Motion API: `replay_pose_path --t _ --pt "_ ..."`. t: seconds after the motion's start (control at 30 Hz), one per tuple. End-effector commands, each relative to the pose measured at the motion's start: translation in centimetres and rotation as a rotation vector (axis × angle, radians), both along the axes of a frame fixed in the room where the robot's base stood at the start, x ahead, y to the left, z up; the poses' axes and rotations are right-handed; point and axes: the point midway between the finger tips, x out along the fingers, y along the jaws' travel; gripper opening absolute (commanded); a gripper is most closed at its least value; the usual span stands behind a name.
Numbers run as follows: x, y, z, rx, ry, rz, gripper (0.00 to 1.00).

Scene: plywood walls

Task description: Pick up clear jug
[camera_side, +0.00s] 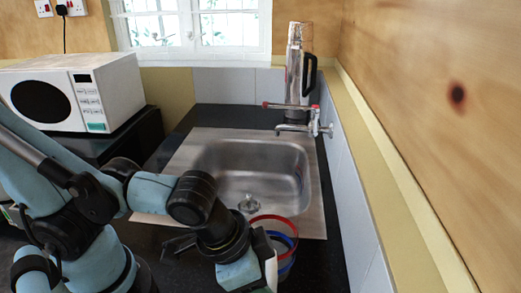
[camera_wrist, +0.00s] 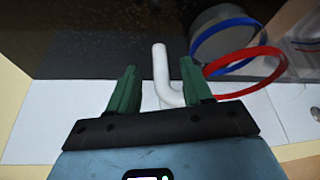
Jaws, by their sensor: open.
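The clear jug (camera_side: 283,262) has a red rim, a blue band and a white handle. My gripper (camera_wrist: 159,72) is open, with one green finger on each side of the handle. Gaps show beside the handle near the fingertips; contact lower down is unclear. The fingertips are not clear in the side view.
The steel sink (camera_side: 180,160) with a tap (camera_side: 300,128) lies behind the jug. A silver flask (camera_side: 295,65) stands in the back corner. A white microwave (camera_side: 90,95) is at left. The tiled wall (camera_side: 345,190) runs close along the jug's right.

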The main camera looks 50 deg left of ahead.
Motion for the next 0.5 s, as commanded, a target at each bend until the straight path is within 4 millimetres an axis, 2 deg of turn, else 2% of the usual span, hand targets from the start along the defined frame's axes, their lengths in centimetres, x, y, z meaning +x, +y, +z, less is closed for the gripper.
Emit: replay_pose_path --t 0.3,0.5 --pt "0.9 -0.4 -2.2 -0.001 0.000 0.002 0.50" --pt "1.1 -0.5 -2.9 -0.001 0.000 0.002 0.50"
